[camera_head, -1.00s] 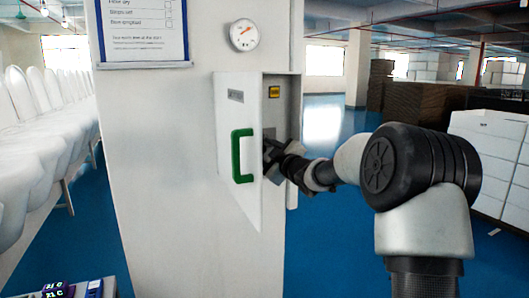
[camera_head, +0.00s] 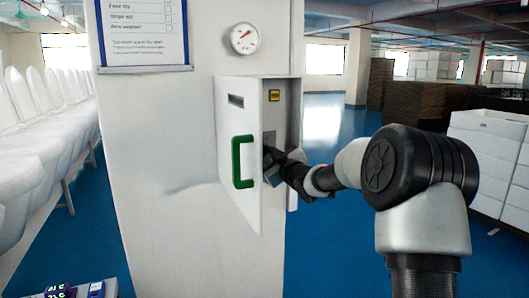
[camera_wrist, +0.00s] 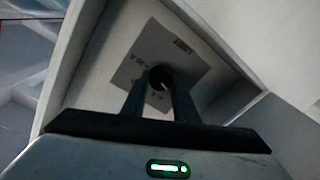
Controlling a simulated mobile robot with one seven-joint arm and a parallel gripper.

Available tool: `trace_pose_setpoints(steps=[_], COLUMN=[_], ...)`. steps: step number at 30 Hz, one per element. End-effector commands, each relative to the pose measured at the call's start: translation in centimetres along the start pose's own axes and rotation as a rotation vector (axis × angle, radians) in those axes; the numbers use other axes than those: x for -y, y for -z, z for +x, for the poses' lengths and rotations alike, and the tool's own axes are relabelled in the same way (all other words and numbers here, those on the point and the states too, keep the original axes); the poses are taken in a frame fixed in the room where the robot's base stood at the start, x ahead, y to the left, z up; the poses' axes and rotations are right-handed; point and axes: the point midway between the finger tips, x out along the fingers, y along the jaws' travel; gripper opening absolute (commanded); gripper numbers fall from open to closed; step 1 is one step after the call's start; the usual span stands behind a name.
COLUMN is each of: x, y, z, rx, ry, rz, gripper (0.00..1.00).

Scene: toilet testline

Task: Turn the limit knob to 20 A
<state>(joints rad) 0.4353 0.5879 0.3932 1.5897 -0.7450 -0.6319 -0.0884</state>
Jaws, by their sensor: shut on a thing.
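The limit knob (camera_wrist: 160,77) is a small black round knob on a grey plate (camera_wrist: 186,63) inside the open cabinet. The plate's printed marks appear tilted and are too small and dark to read, so the setting cannot be told. In the wrist view my gripper (camera_wrist: 161,82) has its two dark fingers on either side of the knob, shut on it. In the head view my gripper (camera_head: 272,168) reaches into the cabinet (camera_head: 296,110) from the right. The open door and my wrist hide the knob there.
The cabinet door (camera_head: 235,115) stands open to the left, with a green handle (camera_head: 242,162). A yellow label (camera_head: 274,96) is inside the cabinet. A round gauge (camera_head: 244,37) and a framed sheet (camera_head: 146,32) are above.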

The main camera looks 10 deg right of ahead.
Motion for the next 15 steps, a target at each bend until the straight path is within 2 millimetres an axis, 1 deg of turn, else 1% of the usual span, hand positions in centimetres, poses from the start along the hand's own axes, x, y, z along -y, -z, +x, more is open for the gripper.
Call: trace_pose_setpoints(steps=[15], x=[-0.04], y=[-0.07], z=[-0.03], rx=[-0.016], ry=[-0.019], rz=[0.492], gripper=[0.04])
